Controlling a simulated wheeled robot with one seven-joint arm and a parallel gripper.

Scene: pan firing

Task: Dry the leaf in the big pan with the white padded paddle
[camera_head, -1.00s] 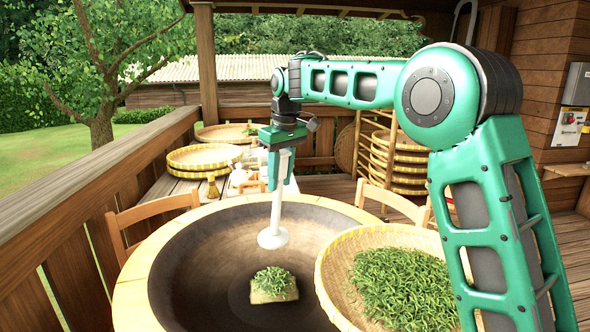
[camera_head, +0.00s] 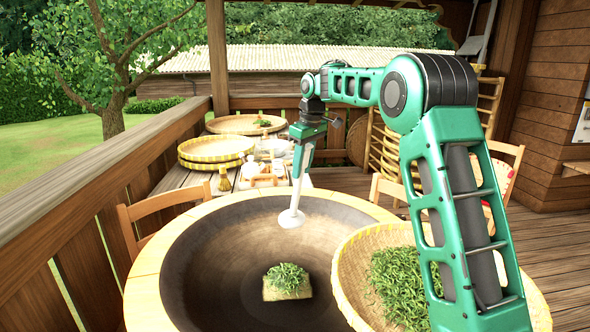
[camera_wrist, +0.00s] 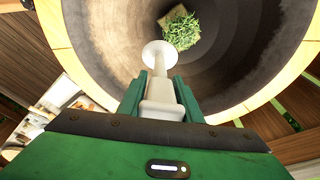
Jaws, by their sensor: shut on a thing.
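The big pan (camera_head: 215,240) is a wide dark bowl set in a pale wooden rim. A small heap of green leaf (camera_head: 288,277) lies near the middle of the pan on a tan square piece; it also shows in the wrist view (camera_wrist: 181,30). My gripper (camera_head: 308,135) is over the pan's far side, shut on the handle of the white paddle (camera_head: 291,218). The paddle hangs down with its round head low over the pan, behind the leaf and apart from it. The wrist view shows the paddle (camera_wrist: 160,88) between my green fingers. Whether its head touches the pan is unclear.
A woven basket (camera_head: 350,262) heaped with green leaves stands at the pan's right edge. Wooden chairs (camera_head: 150,215) stand behind the pan. A table with round trays (camera_head: 215,150) is at the back left, beside a wooden railing (camera_head: 120,165).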

